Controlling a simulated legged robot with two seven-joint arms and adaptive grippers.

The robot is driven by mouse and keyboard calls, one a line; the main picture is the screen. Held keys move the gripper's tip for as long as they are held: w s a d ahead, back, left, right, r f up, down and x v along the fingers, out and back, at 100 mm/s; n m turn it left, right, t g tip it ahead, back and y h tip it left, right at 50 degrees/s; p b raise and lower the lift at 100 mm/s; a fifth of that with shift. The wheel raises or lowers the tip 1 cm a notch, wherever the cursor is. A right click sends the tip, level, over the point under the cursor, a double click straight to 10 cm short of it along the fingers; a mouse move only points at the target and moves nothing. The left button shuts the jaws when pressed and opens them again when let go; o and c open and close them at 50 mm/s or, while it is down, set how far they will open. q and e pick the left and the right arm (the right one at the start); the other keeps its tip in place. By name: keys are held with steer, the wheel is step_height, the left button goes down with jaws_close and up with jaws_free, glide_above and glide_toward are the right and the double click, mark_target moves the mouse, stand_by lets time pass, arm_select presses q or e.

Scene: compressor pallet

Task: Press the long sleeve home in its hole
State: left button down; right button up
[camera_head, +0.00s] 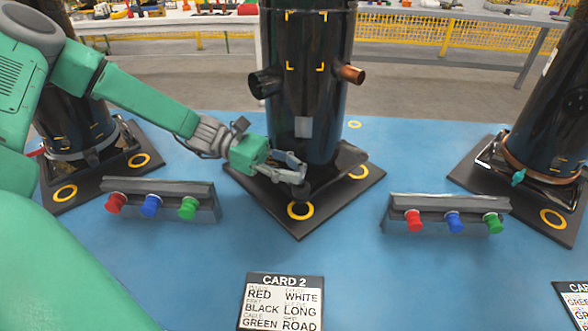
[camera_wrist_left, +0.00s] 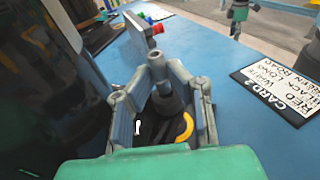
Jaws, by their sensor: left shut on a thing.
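My left gripper (camera_head: 293,172) comes in from the left, low in front of the middle black compressor (camera_head: 305,85). Its fingers are shut on a dark grey sleeve (camera_head: 300,190), which points down at the front corner of the dark base plate (camera_head: 340,205). The sleeve also shows between the fingers in the left wrist view (camera_wrist_left: 167,103). A yellow ring (camera_head: 300,211) on the plate lies at the sleeve's lower end. The hole is hidden, and I cannot tell how deep the sleeve sits. My right gripper is not in view.
Grey bars with red, blue and green knobs stand left (camera_head: 160,195) and right (camera_head: 445,210) on the blue pallet top. A card (camera_head: 281,303) reading "CARD 2" lies in front. Other compressors stand left (camera_head: 72,125) and right (camera_head: 545,120).

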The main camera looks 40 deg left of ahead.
arm_select(q)
steer(key=shift+f+b, duration=0.8)
steer(key=shift+f, duration=0.2)
steer(key=c, duration=1.5)
jaws_free()
steer(key=shift+o, duration=0.2)
steer(key=shift+a, duration=0.2)
steer(key=v, duration=1)
steer(key=shift+a, duration=0.35)
steer(key=shift+s+a, duration=0.2)
steer(key=shift+a, duration=0.1)
